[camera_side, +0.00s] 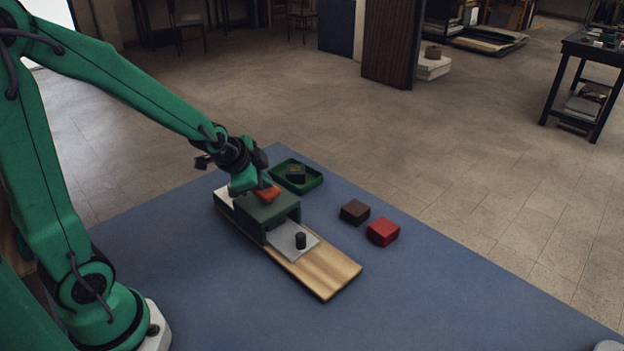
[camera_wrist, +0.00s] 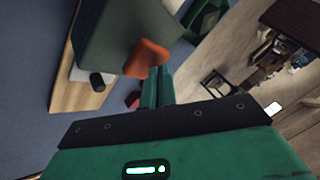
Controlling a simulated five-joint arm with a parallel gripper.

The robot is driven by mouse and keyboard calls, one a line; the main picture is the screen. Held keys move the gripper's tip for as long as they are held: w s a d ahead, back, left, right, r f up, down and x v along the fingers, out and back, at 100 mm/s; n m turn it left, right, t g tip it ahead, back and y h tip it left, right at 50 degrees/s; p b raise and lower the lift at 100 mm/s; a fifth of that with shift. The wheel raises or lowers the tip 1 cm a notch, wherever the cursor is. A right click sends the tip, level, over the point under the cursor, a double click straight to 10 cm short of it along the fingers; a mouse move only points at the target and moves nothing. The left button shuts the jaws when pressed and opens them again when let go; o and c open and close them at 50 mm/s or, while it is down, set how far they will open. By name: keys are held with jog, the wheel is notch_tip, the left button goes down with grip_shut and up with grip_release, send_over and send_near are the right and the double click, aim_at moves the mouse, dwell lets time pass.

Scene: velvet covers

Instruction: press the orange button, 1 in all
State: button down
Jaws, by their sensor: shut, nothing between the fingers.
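The orange button (camera_side: 269,194) sits on top of a dark green box (camera_side: 268,210). In the wrist view the button (camera_wrist: 147,58) shows as an orange lump on the face of the box (camera_wrist: 120,35), close beyond my fingertips. My gripper (camera_side: 262,184) is shut and empty, pointing down right at the button and covering part of it in the side view. In the wrist view its fingers (camera_wrist: 159,72) are together. I cannot tell whether the fingertips touch the button.
The box stands on a wooden board (camera_side: 325,272) with a grey plate (camera_side: 286,245) and a dark knob (camera_side: 300,240). A green tray (camera_side: 312,184) holding a dark object (camera_side: 296,173) lies behind. Brown (camera_side: 355,211) and red (camera_side: 383,231) blocks lie right. The blue mat's front is clear.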

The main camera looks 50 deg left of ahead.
aim_at(264, 191)
jog(key=shift+f, duration=0.65)
dwell(0.8)
jog(key=shift+s+r, duration=0.1)
jog(key=shift+r, duration=1.2)
jog(key=shift+r, duration=2.55)
jog(key=s+d+r+n+g, duration=0.1)
jog(key=s+d+r+n, duration=0.1)
jog(key=s, duration=0.6)
jog(key=s+d+r+n+h, duration=0.1)
jog(key=s+d+r+n, duration=0.2)
jog(key=s, duration=0.5)
jog(key=d+n, duration=0.1)
jog(key=n, duration=0.1)
jog(key=shift+s+d+n+g, duration=0.15)
jog(key=shift+s+n+g, duration=0.15)
jog(key=shift+s+g, duration=0.1)
jog(key=shift+r, duration=0.1)
